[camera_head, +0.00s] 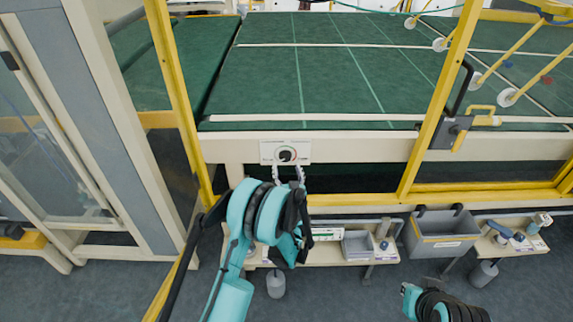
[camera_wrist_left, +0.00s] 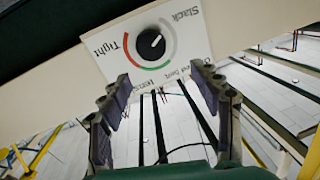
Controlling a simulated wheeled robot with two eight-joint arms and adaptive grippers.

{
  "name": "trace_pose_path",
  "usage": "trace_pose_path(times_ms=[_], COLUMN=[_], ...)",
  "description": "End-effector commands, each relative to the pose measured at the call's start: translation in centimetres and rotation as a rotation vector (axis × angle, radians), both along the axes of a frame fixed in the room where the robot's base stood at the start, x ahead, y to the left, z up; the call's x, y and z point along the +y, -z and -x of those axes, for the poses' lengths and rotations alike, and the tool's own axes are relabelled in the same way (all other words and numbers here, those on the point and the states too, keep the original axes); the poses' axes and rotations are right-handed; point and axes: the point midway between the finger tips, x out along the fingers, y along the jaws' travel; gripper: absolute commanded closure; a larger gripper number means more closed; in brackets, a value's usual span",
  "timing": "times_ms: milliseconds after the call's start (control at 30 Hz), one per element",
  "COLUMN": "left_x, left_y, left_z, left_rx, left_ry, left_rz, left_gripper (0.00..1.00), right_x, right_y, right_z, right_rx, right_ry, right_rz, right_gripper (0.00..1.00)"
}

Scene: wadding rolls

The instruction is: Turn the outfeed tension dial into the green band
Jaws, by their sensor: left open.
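The outfeed tension dial is a black round knob (camera_head: 287,155) on a white plate (camera_head: 265,152) on the beige rail. In the left wrist view the knob (camera_wrist_left: 151,44) has a white mark at its upper right. A coloured arc surrounds it: red beside "Tight" at left, the green band (camera_wrist_left: 152,67) along the bottom, grey on the "Slack" side at right. The mark points away from the green band, towards the grey side. My left gripper (camera_head: 288,173) is open just below the dial. Its two fingers (camera_wrist_left: 162,85) are apart, with nothing between them.
Yellow guard posts (camera_head: 178,95) stand either side of the dial opening. Green conveyor bed (camera_head: 320,75) lies behind the rail. Below are a shelf (camera_head: 330,253) with small items and a grey bin (camera_head: 441,232). A latch handle (camera_head: 452,132) is at right.

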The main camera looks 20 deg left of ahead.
Motion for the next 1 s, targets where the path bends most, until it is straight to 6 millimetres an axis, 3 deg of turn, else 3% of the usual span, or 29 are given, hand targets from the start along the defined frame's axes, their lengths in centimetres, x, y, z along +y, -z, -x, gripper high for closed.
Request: trace_pose_path(times_ms=[33, 167, 633, 1000], left_x=[-0.3, -0.6, 1.9, 2.3], left_y=[1.0, 2.1, 2.2, 2.0], left_z=[-0.2, -0.6, -6.7, -7.5], left_rx=[-0.012, -0.03, -0.031, -0.031], left_ry=[0.009, 0.02, 0.021, 0.021], left_rz=[-0.005, -0.01, -0.01, -0.01], left_gripper=[0.36, 0.36, 0.36, 0.36], right_x=[0.0, 0.0, 0.0, 0.0], right_y=[0.2, 0.5, 2.4, 2.5], right_z=[0.0, 0.0, 0.0, 0.0], right_rx=[0.0, 0.0, 0.0, 0.0], right_ry=[0.0, 0.0, 0.0, 0.0], right_rz=[0.0, 0.0, 0.0, 0.0], right_gripper=[1.0, 1.0, 1.0, 1.0])
